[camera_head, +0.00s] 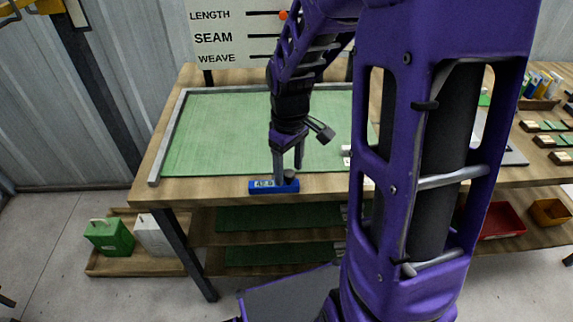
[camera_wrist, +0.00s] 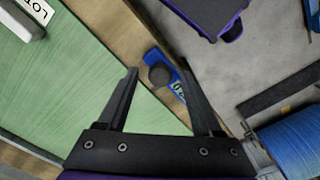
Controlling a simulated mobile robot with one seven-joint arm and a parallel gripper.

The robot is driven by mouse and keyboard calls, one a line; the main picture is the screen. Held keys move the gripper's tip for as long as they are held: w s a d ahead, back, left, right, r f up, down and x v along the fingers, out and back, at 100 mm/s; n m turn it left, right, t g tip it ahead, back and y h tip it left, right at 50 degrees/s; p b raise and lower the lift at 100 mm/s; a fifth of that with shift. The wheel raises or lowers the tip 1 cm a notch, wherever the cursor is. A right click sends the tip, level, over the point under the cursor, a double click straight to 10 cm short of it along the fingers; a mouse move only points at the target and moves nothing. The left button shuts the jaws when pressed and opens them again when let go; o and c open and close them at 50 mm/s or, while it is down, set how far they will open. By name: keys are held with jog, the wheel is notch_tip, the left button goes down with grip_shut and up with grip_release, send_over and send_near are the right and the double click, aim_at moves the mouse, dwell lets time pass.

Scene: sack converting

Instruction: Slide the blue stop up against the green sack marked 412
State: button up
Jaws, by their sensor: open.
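The blue stop (camera_head: 262,186) sits at the front edge of the wooden table, with a pale number plate and a dark round knob. In the wrist view the blue stop (camera_wrist: 176,80) lies beyond my fingertips, its knob showing between them. My gripper (camera_head: 289,172) is open and points down over the stop; it also shows in the wrist view (camera_wrist: 158,68). I cannot tell whether the fingers touch the knob. A broad flat green piece (camera_head: 235,130), which looks like the sack, covers the tabletop behind the stop. No mark 412 is readable on it.
A grey rail (camera_head: 168,135) runs along the table's left side. A pale block with a LOT label (camera_wrist: 25,18) lies on the green piece. A sign board (camera_head: 230,35) stands behind. Green and white containers (camera_head: 110,236) sit on a low shelf. A red bin (camera_head: 503,220) is at right.

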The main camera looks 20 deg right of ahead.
jog(key=shift+f, duration=0.2)
jog(key=shift+c, duration=0.2)
grip_shut()
jog(key=shift+w, duration=0.1)
dwell(1.1)
